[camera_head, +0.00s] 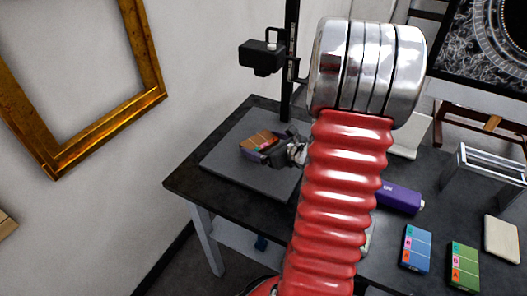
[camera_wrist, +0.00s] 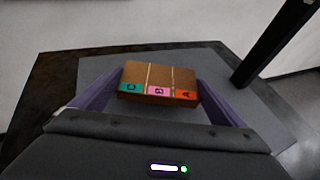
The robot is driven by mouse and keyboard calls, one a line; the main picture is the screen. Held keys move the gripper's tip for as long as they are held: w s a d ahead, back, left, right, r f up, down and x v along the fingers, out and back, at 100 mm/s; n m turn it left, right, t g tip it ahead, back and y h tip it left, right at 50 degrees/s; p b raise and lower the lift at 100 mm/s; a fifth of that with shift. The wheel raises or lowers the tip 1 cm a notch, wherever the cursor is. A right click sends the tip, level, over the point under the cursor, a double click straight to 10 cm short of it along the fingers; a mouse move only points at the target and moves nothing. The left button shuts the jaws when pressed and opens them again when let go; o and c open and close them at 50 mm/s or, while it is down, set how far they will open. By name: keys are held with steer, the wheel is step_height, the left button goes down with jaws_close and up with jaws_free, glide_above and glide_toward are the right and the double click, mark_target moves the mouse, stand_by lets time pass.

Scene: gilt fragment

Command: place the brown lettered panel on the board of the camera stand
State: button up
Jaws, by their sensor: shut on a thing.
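The brown lettered panel (camera_wrist: 158,80) has three columns with teal, pink and orange lettered tabs along its near edge. My gripper (camera_wrist: 150,92) is shut on it, with a purple finger at each side. In the head view, the panel (camera_head: 259,141) and my gripper (camera_head: 262,149) are over the grey board (camera_head: 225,166) of the camera stand (camera_head: 290,60). I cannot tell whether the panel touches the board. My red arm hides part of the board's right side.
A black camera (camera_head: 261,57) on the stand's column hangs above the board. On the dark table (camera_head: 183,181) to the right are a blue lettered panel (camera_head: 416,248), a green one (camera_head: 463,266), a cream block (camera_head: 502,238), a purple object (camera_head: 400,197) and a metal rack (camera_head: 488,170).

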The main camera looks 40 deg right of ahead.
mark_target(264, 151)
steer(key=shift+f, duration=1.7)
steer(key=o, duration=0.8)
steer(key=shift+f, duration=0.1)
steer(key=shift+c, duration=0.2)
steer(key=v, duration=1.2)
